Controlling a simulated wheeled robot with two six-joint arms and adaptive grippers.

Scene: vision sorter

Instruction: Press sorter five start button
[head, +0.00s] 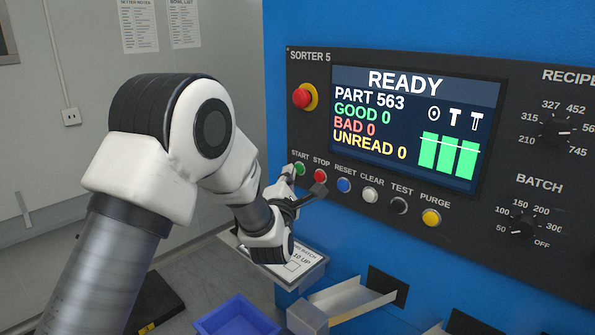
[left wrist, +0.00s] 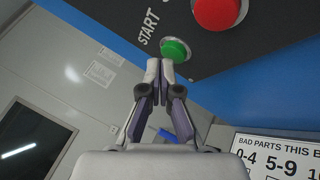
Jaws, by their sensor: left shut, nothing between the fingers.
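The sorter five panel (head: 310,120) carries the label SORTER 5. Its green start button (head: 299,168) is at the left end of a row of buttons, under the word START. In the left wrist view the green button (left wrist: 175,50) shows just beyond my fingertips. My left gripper (head: 289,172) is shut and empty, with its tips at the button; I cannot tell whether they touch it. The left wrist view shows the closed fingers (left wrist: 159,68) side by side. The screen (head: 410,125) reads READY, PART 563, with GOOD, BAD and UNREAD at 0. My right gripper is not in view.
The red stop button (head: 320,176) sits close to the right of start, then the blue reset (head: 344,185) and other buttons. A red emergency knob (head: 302,97) is above. A sign (head: 285,262), a metal chute (head: 345,300) and a blue bin (head: 238,318) are below.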

